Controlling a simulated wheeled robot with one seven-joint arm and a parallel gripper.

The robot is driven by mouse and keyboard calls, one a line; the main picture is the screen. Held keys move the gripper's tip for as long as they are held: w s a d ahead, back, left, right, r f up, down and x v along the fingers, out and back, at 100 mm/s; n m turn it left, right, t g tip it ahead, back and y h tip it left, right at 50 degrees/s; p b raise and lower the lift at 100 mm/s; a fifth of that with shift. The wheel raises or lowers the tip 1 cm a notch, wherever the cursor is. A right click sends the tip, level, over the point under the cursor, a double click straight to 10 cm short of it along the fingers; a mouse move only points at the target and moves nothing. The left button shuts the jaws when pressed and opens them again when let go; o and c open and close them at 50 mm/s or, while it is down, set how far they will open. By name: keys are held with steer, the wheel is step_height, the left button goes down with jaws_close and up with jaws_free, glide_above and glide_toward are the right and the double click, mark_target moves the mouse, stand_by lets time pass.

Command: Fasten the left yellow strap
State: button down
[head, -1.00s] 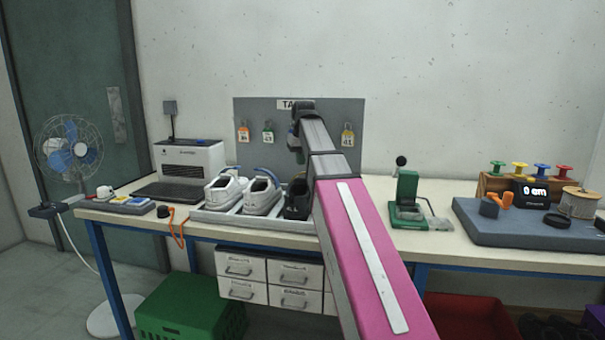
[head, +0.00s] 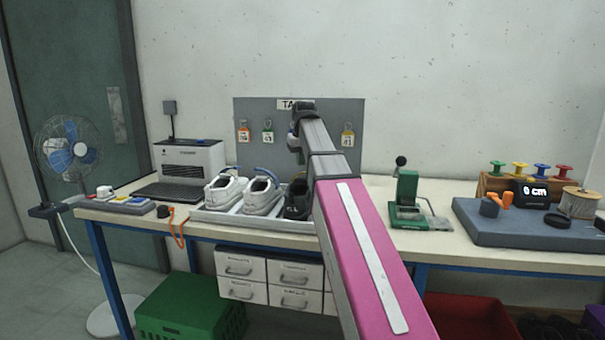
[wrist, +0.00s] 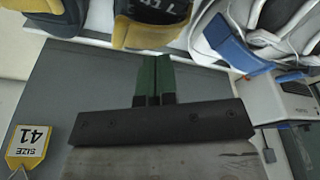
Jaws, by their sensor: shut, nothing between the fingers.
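A yellow strap (wrist: 145,34) shows at the top centre of the wrist view, on a black shoe (wrist: 160,10) with white lettering.
White shoes (head: 260,195) with blue straps (wrist: 238,52) stand beside the black shoe on a pale tray (head: 215,217). A grey board with size tags (head: 347,136) rises behind. A green press (head: 407,200) stands to the right; the table between is clear.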

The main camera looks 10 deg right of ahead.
steer(key=shift+f, duration=1.75)
steer(key=shift+r, duration=0.1)
step_height(320, 180, up, 9)
stand_by(0.3)
steer(key=shift+s, duration=0.1)
